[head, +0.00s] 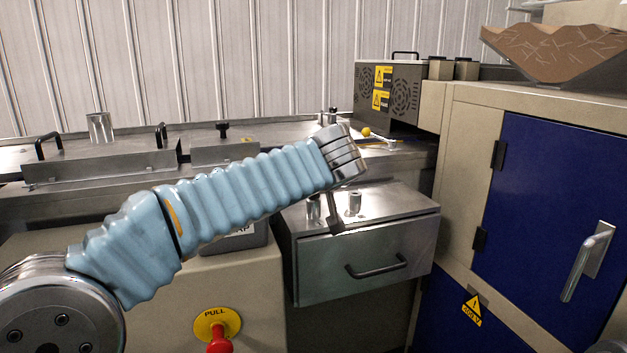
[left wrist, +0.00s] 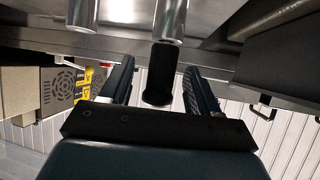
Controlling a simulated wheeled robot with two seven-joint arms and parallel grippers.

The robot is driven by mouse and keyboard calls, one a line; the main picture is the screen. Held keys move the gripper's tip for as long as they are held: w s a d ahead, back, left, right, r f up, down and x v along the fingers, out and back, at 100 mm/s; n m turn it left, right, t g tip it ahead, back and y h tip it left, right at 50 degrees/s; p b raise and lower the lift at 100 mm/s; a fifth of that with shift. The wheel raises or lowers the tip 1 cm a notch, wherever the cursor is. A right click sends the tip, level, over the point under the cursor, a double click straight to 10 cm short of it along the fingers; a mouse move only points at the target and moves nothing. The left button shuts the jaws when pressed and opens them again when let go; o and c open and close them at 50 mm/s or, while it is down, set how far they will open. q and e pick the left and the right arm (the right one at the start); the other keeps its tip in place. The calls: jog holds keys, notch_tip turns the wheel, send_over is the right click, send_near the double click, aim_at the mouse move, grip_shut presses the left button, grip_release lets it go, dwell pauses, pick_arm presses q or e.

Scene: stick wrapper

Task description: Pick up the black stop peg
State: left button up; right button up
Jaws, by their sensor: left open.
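The black stop peg (left wrist: 158,78) is a short dark cylinder in the left wrist view, which looks upside down. One end of it meets a shiny metal post (left wrist: 171,20). My left gripper (left wrist: 157,66) is open, with one finger on each side of the peg and visible gaps between. In the head view the dark end of my left gripper (head: 335,216) hangs down over the metal drawer unit, near two small metal posts. I cannot make out the peg in the head view. My right gripper is not in view.
A second metal post (head: 355,203) stands close to the gripper on the drawer unit (head: 365,265). A grey machine box (head: 388,92) with yellow labels stands behind. A blue-doored cabinet (head: 540,200) rises at the right. A red pull knob (head: 218,341) is at the front.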

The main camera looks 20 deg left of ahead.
pick_arm(q)
jog(key=shift+x, duration=1)
jog(key=shift+c, duration=0.3)
jog(key=shift+r, duration=0.1)
jog(key=c, duration=0.9)
jog(key=shift+c, duration=0.2)
